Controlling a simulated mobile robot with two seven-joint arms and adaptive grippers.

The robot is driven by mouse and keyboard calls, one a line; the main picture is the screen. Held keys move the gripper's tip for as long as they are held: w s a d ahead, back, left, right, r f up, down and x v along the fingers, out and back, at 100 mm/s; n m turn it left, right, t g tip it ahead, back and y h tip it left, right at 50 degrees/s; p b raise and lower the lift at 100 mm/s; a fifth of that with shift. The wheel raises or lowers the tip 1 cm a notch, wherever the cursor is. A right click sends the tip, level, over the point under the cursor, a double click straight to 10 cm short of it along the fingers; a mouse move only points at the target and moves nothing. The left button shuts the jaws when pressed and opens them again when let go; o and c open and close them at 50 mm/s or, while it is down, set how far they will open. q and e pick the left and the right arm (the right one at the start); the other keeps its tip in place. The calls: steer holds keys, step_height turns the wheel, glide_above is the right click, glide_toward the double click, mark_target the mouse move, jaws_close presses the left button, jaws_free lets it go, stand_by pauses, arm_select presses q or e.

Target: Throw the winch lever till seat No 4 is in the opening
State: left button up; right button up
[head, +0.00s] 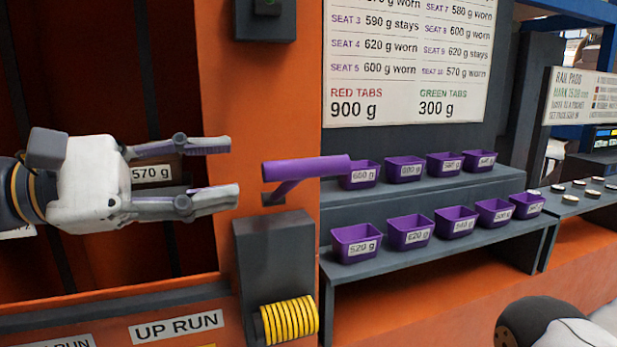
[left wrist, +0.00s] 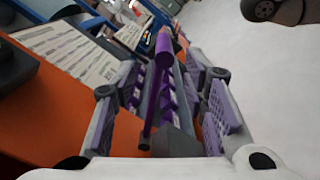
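The winch lever (head: 305,171) is a purple bar on a thinner purple arm. It stands out from the orange post above a dark grey box. My left gripper (head: 233,168) is open and empty in the head view, its fingers pointing right at the lever's left end with a small gap. In the left wrist view the lever (left wrist: 160,92) shows between and beyond the spread fingers. The dark opening (head: 95,75) is at the left, partly behind my left gripper. A 570 g label (head: 153,173) shows in it; no seat number is readable.
Purple bins (head: 357,243) with gram labels stand on two grey shelves to the right of the lever. A chart (head: 408,60) of seat weights hangs above. A yellow coil (head: 289,321) sits below the lever. An UP RUN label (head: 177,328) is on the orange front.

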mark_target(300, 170)
arm_select(q)
steer(key=x, duration=0.3)
steer(key=b+x, duration=0.1)
steer(key=x, duration=0.2)
steer(key=f+b+x, duration=0.1)
steer(key=x, duration=0.2)
steer(key=shift+w+d+f, duration=0.1)
steer(key=shift+d, duration=0.15)
steer(key=shift+w+d, duration=0.15)
steer(key=shift+d, duration=0.25)
arm_select(e)
steer(key=shift+g, duration=0.6)
steer(key=s+f, duration=0.2)
steer(key=f, duration=0.1)
steer(key=shift+s+d, duration=0.1)
steer(key=shift+s, duration=0.3)
arm_select(q)
jaws_close()
